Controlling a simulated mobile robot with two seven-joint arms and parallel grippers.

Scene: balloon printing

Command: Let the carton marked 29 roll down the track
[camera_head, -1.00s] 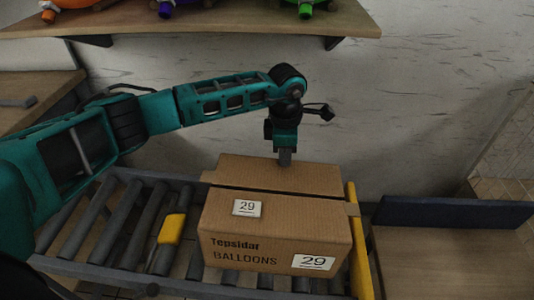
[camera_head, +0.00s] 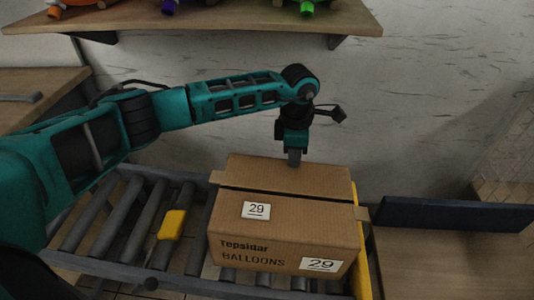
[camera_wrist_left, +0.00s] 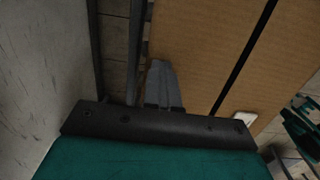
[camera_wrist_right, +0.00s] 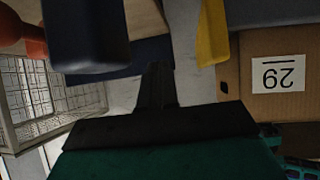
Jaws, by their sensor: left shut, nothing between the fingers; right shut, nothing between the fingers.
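The brown carton marked 29 (camera_head: 285,235), labelled Tepsidar BALLOONS, sits on the roller track (camera_head: 110,265) at its right end. A yellow bar (camera_head: 363,265) stands at the carton's right side, partly hidden by it. My left gripper (camera_head: 294,160) is shut, pointing down at the carton's back edge; in the left wrist view its fingers (camera_wrist_left: 163,82) lie beside or over the carton (camera_wrist_left: 210,45); contact is unclear. My right gripper (camera_wrist_right: 156,82) is shut and empty, with the yellow bar (camera_wrist_right: 211,35) and the carton (camera_wrist_right: 265,100) to its right in that view.
A yellow block (camera_head: 173,224) sits among the rollers left of the carton. A wooden table (camera_head: 450,265) with a dark blue board (camera_head: 455,214) is at the right. A shelf (camera_head: 200,25) with colourful items hangs above. A white grid basket (camera_wrist_right: 50,100) shows in the right wrist view.

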